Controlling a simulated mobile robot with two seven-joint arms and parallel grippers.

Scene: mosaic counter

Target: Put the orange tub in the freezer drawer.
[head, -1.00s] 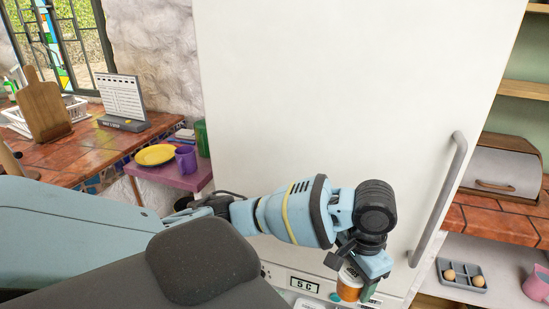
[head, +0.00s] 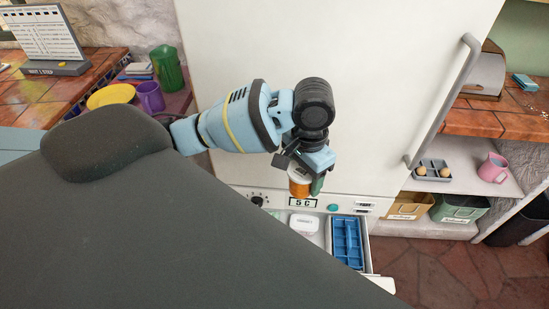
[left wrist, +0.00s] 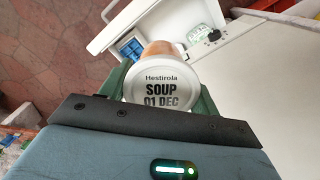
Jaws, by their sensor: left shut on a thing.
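The orange tub (head: 299,186) has a white lid, which reads "SOUP 01 DEC" in the left wrist view (left wrist: 163,88). My left gripper (head: 305,182) is shut on it, with a green finger on each side in the left wrist view. The tub is held in front of the white fridge, above the open freezer drawer (head: 328,231). The drawer holds a blue tray (head: 347,242) at right and a white lidded box (head: 304,223) at left. The drawer's near left part is hidden by my own body. My right gripper is not in view.
The tall fridge door (head: 330,80) is shut, with a long handle (head: 445,100) at right. A control strip reading 5 C (head: 303,202) runs above the drawer. Shelves with an egg tray (head: 432,170), a pink mug (head: 493,167) and bins stand at right. A yellow plate (head: 110,96) and purple mug (head: 150,97) are at left.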

